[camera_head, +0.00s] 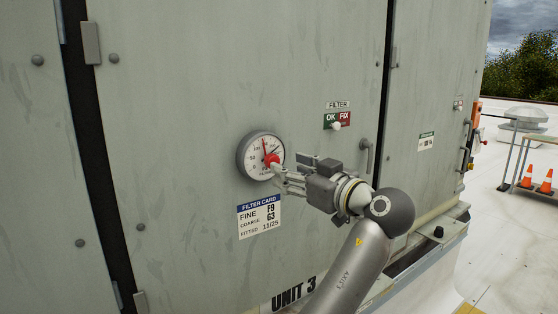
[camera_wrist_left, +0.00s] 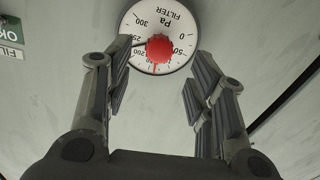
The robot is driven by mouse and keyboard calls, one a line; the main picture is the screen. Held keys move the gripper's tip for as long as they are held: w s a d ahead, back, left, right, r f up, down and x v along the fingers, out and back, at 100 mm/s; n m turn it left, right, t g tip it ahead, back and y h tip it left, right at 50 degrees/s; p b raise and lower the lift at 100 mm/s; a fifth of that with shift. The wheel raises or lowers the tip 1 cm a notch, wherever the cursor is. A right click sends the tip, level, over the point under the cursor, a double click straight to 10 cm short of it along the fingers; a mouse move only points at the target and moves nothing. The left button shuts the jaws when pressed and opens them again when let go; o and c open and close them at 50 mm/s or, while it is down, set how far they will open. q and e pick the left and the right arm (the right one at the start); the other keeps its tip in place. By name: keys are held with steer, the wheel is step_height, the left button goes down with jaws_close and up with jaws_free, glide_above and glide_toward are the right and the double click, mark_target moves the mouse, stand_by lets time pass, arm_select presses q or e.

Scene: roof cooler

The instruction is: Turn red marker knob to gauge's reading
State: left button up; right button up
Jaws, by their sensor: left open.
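The round white filter gauge (camera_head: 259,156) has a dark grey rim and sits on the unit's grey-green door. It shows upside down in the left wrist view (camera_wrist_left: 180,58). The red knob (camera_wrist_left: 159,48) is at its centre, and a red marker points up the dial in the head view. A dark needle points to the upper right, close to the 200–250 marks; its exact reading is too small to tell. My left gripper (camera_head: 277,173) is open just in front of the gauge. In the wrist view its fingers stand either side of the knob, apart from it.
A filter card (camera_head: 259,216) is below the gauge. An OK/FIX indicator (camera_head: 337,120) and a door handle (camera_head: 366,156) are to the right. The door left of the gauge is clear.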

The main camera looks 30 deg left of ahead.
mark_target(271, 160)
arm_select(q)
steer(key=p+x, duration=0.1)
steer(key=x, duration=0.4)
steer(key=c, duration=1)
steer(key=shift+c, duration=0.2)
